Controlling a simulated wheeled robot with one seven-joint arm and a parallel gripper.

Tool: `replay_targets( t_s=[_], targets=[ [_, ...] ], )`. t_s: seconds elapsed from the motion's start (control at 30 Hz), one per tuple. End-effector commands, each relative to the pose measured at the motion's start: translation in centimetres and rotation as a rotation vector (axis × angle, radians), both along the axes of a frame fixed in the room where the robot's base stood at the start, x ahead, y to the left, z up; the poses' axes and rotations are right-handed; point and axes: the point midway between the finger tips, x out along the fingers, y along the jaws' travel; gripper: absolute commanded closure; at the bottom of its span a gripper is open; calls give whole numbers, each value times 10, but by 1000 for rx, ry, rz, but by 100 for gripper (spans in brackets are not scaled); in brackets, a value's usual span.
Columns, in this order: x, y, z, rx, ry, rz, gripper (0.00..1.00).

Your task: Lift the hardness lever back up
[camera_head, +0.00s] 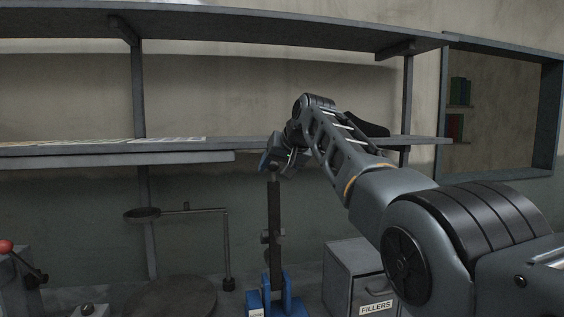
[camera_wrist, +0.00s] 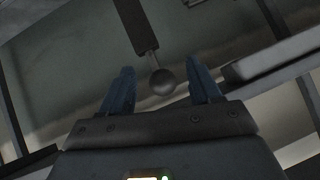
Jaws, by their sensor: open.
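The hardness lever is a dark bar (camera_head: 274,215) standing roughly upright in the head view, above a blue base (camera_head: 287,302). Its round dark knob (camera_wrist: 162,82) shows in the wrist view at the end of the bar. My gripper (camera_head: 271,162) is at the top of the lever, and its hand hides the knob in the head view. In the wrist view my gripper (camera_wrist: 161,76) is open, with one blue finger on each side of the knob and a visible gap on both sides. Whether the knob lies fully at finger depth is hard to tell.
A shelf (camera_head: 190,146) with papers runs close behind my gripper; its edge (camera_wrist: 275,58) passes near the right finger in the wrist view. A cabinet marked FILLERS (camera_head: 352,265) stands right of the base. A red-knobbed lever (camera_head: 6,246) and a round plate (camera_head: 170,298) are left.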

Motion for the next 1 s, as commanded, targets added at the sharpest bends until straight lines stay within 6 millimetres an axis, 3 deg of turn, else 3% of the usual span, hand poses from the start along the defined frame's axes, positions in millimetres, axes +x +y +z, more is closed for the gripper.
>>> replay_targets(
  t_s=[0.6, 1.0],
  targets=[
    [-44, -27, 41, 0, -2, -1, 37],
    [-49, -30, 45, 0, 0, -1, 37]
  ],
)
